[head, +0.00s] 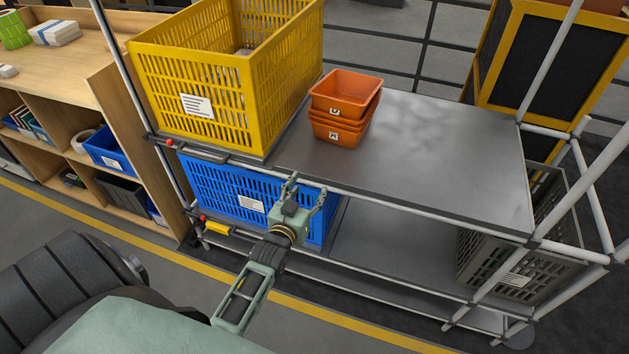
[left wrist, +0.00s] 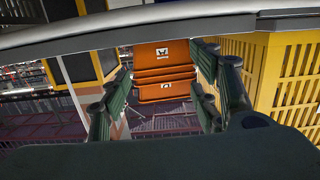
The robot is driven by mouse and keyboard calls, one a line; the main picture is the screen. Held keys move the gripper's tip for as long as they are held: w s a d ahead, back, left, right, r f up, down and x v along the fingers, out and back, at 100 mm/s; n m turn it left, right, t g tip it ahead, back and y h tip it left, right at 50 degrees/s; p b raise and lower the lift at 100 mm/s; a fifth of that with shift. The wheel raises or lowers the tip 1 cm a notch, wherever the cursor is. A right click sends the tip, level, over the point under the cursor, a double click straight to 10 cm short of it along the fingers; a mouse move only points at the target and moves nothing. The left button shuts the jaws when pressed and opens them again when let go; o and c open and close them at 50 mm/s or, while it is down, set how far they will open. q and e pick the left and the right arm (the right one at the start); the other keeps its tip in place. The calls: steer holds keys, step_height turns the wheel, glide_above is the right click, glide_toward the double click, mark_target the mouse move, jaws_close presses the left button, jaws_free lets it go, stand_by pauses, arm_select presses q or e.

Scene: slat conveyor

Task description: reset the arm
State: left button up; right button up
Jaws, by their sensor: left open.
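My left gripper (head: 306,189) is open and empty. It is in front of the rack, in line with the blue crate (head: 220,187) on the lower shelf in the head view. In the left wrist view its fingers (left wrist: 162,88) stand apart with nothing between them. Nested orange bins (head: 343,108) with white letter labels stand on the upper shelf, beyond the gripper. They also show in the left wrist view (left wrist: 164,65), framed between the fingers but farther off. My right gripper is not in view.
A yellow crate (head: 213,107) stands on the upper shelf (head: 440,150), left of the bins. The shelf's right part is bare. A dark grey crate (head: 510,265) is low at the right. A wooden shelf unit (head: 100,100) stands at the left. Rack posts border the shelves.

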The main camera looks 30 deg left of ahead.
arm_select(q)
steer(key=s+d+f+m+g+h, duration=0.1)
steer(key=s+d+f+g, duration=0.25)
steer(key=s+f, duration=0.45)
steer(key=s+d+f+m+g+h, duration=0.15)
steer(key=s+d+f, duration=0.25)
steer(key=f, duration=0.8)
steer(key=s+d+f+g+h, duration=0.1)
steer(key=s+d+f+g, duration=0.2)
steer(key=s+f, duration=0.5)
steer(key=s+f+g, duration=0.2)
steer(key=s+f, duration=0.3)
steer(key=s, duration=0.4)
steer(key=s+d+f+m+g, duration=0.1)
steer(key=s+f+g, duration=0.1)
steer(key=s+f, duration=0.3)
steer(key=s+d+f+m+g, duration=0.1)
steer(key=s+f+g, duration=0.2)
steer(key=s, duration=1.1)
step_height(320, 180, down, 2)
steer(key=shift+d+b, duration=0.25)
steer(key=shift+b, duration=0.1)
